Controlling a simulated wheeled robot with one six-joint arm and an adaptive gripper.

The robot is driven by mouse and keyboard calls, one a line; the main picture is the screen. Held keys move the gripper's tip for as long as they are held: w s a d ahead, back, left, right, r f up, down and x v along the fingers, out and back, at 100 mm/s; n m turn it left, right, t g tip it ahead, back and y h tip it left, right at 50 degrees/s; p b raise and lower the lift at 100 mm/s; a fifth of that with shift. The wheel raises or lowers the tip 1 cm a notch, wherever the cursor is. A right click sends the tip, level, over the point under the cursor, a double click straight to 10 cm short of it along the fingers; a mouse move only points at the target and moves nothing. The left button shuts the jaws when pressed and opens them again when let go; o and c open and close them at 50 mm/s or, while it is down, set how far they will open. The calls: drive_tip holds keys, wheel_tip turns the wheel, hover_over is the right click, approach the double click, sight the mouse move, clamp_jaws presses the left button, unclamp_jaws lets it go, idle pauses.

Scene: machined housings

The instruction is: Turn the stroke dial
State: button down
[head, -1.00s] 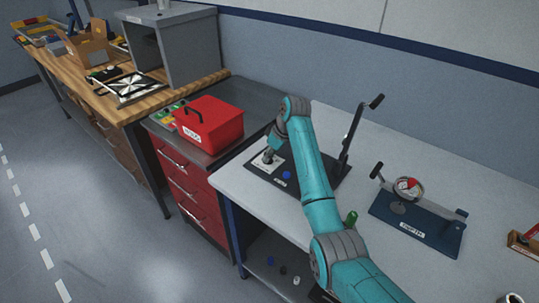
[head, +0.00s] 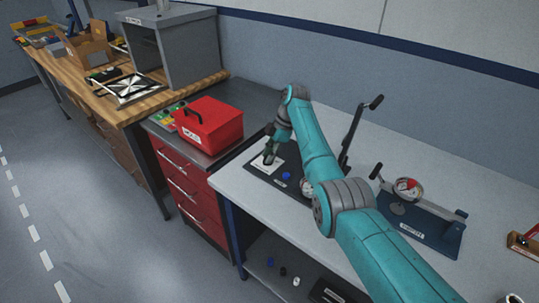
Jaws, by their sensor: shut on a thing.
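My gripper (head: 269,156) points down at the left end of a dark fixture plate (head: 262,172) on the light grey bench. It is over a small white dial face (head: 258,163) there. The gripper is shut on the stroke dial's knob, which the fingers mostly hide. A blue knob (head: 286,176) sits on the same plate to the right of the gripper. A black lever arm (head: 352,138) rises from the plate's far right side. My teal arm covers part of the plate's right end.
A blue gauge fixture (head: 425,232) with a round dial stands to the right on the bench. A red box (head: 208,122) sits on the cabinet to the left. The front edge of the bench (head: 235,213) is clear. A wooden bench (head: 180,96) lies beyond.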

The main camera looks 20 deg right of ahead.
drive_tip(key=shift+n+g, duration=0.3)
drive_tip(key=shift+n, duration=0.5)
drive_tip(key=c, duration=0.9)
unclamp_jaws()
drive_tip(key=v, duration=1.2)
drive_tip(key=shift+w+a, duration=0.1)
drive_tip(key=shift+a, duration=0.05)
